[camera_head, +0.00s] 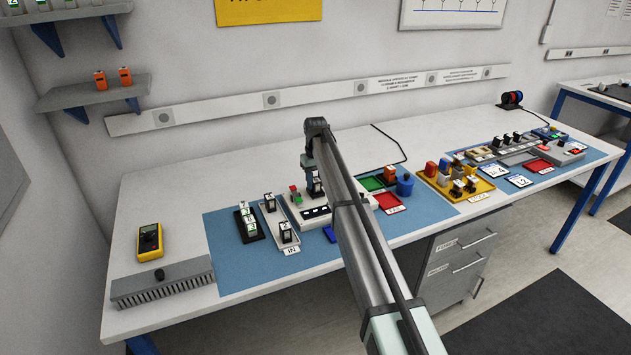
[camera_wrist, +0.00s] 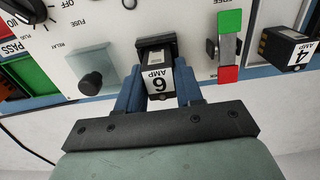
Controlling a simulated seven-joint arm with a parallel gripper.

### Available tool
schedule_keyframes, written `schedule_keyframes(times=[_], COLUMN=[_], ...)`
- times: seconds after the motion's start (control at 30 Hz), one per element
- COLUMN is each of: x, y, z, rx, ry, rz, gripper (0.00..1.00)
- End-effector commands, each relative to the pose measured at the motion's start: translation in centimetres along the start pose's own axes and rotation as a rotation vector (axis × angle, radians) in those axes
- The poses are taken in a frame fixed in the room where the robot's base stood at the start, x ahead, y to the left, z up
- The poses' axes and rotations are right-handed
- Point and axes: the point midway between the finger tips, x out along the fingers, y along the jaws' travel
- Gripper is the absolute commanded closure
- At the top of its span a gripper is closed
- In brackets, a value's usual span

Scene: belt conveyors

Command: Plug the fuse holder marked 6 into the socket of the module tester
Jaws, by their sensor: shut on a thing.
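My gripper (camera_wrist: 160,95) is shut on the black fuse holder marked 6 AMP (camera_wrist: 158,82), one blue finger on each side. The holder's far end meets a dark rectangular piece (camera_wrist: 156,41) on the white face of the module tester (camera_wrist: 115,18). I cannot tell whether that piece is the socket, or how deep the holder sits. In the head view my gripper (camera_head: 314,174) is over the tester (camera_head: 305,219), left of the arm, with the fuse holder (camera_head: 316,187) below it. The arm hides part of the tester's right side.
A green and red lever (camera_wrist: 228,46) stands right of the holder, and a holder marked 4 (camera_wrist: 288,50) beyond it. A black knob (camera_wrist: 90,83) is on the left. The IN tray (camera_head: 290,250) and a black rack (camera_head: 258,236) with holders stand left of the tester.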

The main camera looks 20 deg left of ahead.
Motion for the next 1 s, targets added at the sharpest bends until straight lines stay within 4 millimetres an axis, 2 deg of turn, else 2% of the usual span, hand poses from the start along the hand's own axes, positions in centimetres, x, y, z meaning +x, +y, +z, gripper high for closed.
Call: schedule_keyframes(times=[0.07,0.1,0.37,0.57,0.83,1.0], x=[-0.02,-0.02,-0.02,-0.01,-0.01,-0.02], y=[0.0,0.0,0.01,0.0,0.0,0.0], z=[0.0,0.0,0.0,0.01,0.0,0.0], rx=[0.0,0.0,0.0,0.0,0.0,0.0], ry=[0.0,0.0,0.0,0.0,0.0,0.0], rz=[0.0,0.0,0.0,0.0,0.0,0.0], gripper=[0.91,0.61,0.36,0.33,0.09,0.09])
